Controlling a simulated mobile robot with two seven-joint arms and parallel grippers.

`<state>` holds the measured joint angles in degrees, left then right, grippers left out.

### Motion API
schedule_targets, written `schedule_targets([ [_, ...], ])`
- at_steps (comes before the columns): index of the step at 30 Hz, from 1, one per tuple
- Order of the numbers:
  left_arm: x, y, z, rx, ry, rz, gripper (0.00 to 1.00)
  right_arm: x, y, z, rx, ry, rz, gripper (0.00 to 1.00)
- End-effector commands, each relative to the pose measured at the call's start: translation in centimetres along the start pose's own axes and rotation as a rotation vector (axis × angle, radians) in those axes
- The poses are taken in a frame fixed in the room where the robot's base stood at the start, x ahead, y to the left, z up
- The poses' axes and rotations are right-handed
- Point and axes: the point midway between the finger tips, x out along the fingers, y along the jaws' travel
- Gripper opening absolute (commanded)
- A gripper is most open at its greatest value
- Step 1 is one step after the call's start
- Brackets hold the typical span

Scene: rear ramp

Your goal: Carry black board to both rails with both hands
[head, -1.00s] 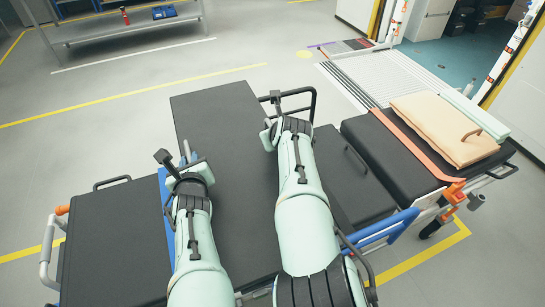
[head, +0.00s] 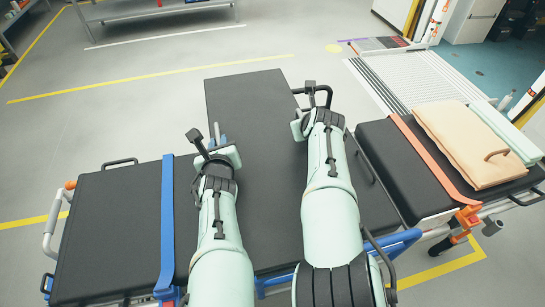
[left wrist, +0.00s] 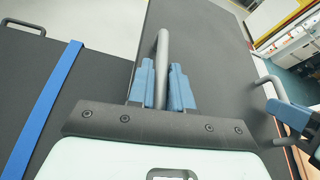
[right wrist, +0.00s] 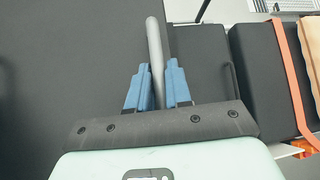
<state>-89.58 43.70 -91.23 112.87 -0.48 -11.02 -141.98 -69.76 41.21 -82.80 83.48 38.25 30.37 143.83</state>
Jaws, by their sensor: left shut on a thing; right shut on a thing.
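The black board (head: 250,105) is a flat dark panel that runs away from me between and beyond my arms, over the black bed. Its near part is partly hidden by my arms. My left gripper (head: 214,136) is at its left side, shut on a grey bar handle (left wrist: 162,60) with blue fingers on both sides. My right gripper (head: 298,118) is at its right side, shut on a similar grey handle (right wrist: 154,50). A blue rail (head: 392,243) shows low at the right; I cannot tell which parts are both rails.
A blue strap (head: 167,220) crosses the black bed (head: 110,215) at left. At right, an orange strap (head: 430,160) and a tan padded board (head: 470,145) lie on another black pad. A ribbed ramp (head: 405,78) is beyond. Grey floor ahead is clear.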

Motion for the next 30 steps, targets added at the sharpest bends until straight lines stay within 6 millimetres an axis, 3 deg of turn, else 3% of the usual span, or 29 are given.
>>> schedule_targets([
  [17,0.0,-0.2,0.3,-0.002,-0.01,-0.007,0.0,-0.1,0.1,0.3,0.0,-0.008,0.0,0.0],
  [30,0.4,0.0,-0.8,-0.002,-0.006,-0.006,0.0,0.7,0.3,-0.7,0.0,-0.005,0.001,0.0],
])
